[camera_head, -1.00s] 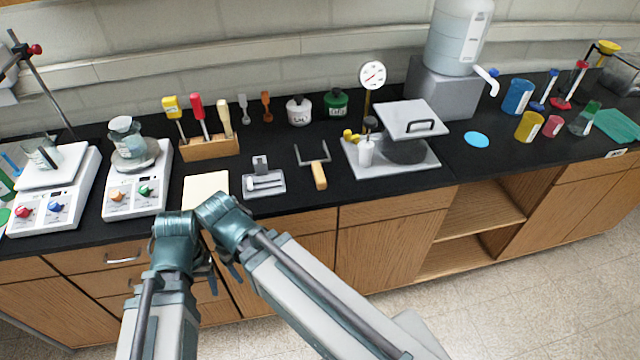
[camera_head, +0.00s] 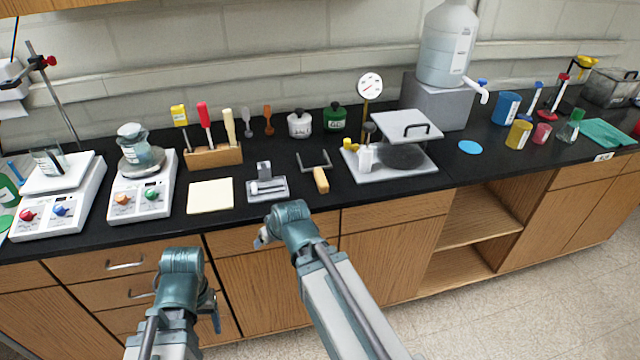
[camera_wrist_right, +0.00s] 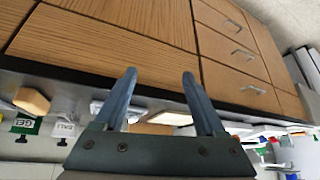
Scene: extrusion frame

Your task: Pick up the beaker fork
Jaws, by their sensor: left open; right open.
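The beaker fork (camera_head: 320,179) lies on the black bench top near its front edge, with its U-shaped metal prongs toward the wall and its wooden handle toward me. My right gripper (camera_head: 262,238) is below and left of it, in front of the counter edge, apart from the fork. In the right wrist view my right gripper (camera_wrist_right: 159,73) is open with nothing between its fingers. A tan faceted end at the left there looks like the fork's handle (camera_wrist_right: 32,101). My left gripper (camera_head: 214,312) is open and empty, low in front of the drawers.
A small grey tray (camera_head: 282,195) lies left of the fork, with a pale pad (camera_head: 210,197) further left. A white plate with a gauge and lid (camera_head: 425,170) stands to the right. Two jars (camera_head: 300,124) stand behind. A narrow strip of bench is clear around the handle.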

